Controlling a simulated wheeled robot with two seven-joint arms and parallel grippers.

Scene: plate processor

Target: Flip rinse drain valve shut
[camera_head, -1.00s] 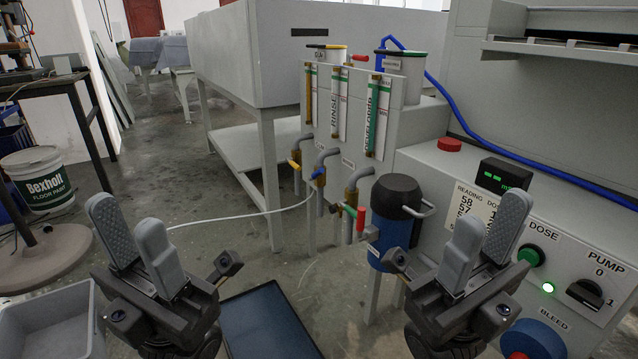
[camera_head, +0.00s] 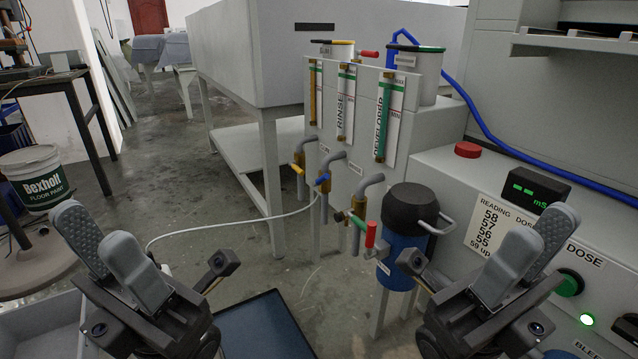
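The rinse tube, labelled RINSE (camera_head: 345,103), is the middle one of three on the grey panel. Below the panel, bent grey pipes end in brass valves. My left gripper (camera_head: 98,226) is open and empty, low on the left. My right gripper (camera_head: 537,229) looks open and empty, low on the right. Both are apart from the valves.
A blue canister with a black top (camera_head: 408,204) stands right of the valves. A white hose (camera_head: 235,229) runs from the valves toward the left. A dark tray (camera_head: 265,325) lies low in front. The control cabinet (camera_head: 455,185) fills the right; open floor lies left.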

